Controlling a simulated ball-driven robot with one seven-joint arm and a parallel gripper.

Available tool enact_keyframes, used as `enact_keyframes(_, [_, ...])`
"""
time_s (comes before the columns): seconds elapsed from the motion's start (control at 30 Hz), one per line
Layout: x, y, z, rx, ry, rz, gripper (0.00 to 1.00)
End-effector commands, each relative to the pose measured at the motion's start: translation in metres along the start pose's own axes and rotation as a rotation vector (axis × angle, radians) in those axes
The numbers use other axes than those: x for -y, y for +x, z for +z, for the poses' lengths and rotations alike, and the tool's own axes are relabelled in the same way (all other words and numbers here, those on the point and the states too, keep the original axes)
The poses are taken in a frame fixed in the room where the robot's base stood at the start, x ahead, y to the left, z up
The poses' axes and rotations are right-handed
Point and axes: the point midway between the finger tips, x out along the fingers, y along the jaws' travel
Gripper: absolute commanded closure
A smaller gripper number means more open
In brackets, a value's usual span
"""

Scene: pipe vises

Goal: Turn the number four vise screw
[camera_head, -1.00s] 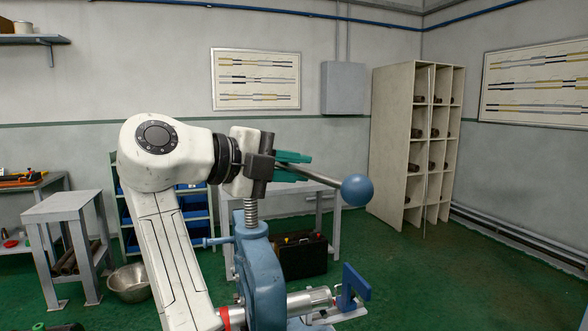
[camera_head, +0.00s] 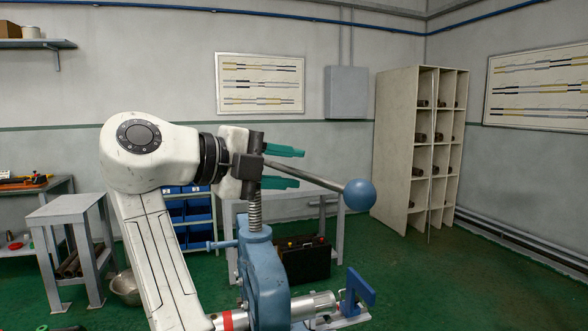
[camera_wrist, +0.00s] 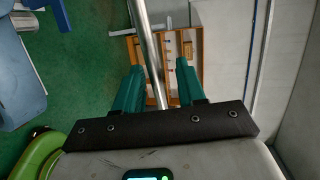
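The blue vise (camera_head: 262,270) stands in front of me with its upright threaded screw (camera_head: 254,212) at the top. A steel handle bar (camera_head: 310,176) slants down to the right from the screw head and ends in a blue ball (camera_head: 360,194). My gripper (camera_head: 300,168) has green fingers, spread apart above and below the bar. In the wrist view the bar (camera_wrist: 149,40) runs between the fingers (camera_wrist: 158,66) with a gap on both sides. The screw head is hidden behind my gripper. No vise number is legible.
A pipe (camera_head: 312,303) lies through the vise, with a blue stand (camera_head: 357,289) at its right. Behind are a grey table (camera_head: 328,204), a black toolbox (camera_head: 303,259) and a pipe rack (camera_head: 396,150). Green floor is open at right.

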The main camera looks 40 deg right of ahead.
Motion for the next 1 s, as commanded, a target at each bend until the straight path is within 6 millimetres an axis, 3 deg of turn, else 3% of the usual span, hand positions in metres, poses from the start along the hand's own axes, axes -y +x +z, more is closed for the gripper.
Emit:
enact_keyframes(0.2, [0.000,-0.044,0.001,0.005,0.000,-0.002,0.60])
enact_keyframes(0.43, [0.001,-0.078,0.001,0.004,0.001,-0.003,0.60])
enact_keyframes(0.6, [0.000,-0.088,0.001,0.003,0.001,-0.002,0.60])
enact_keyframes(0.9, [0.001,-0.088,0.000,0.003,0.001,-0.001,0.60])
enact_keyframes(1.0, [0.012,-0.085,-0.002,-0.003,0.015,0.026,0.60])
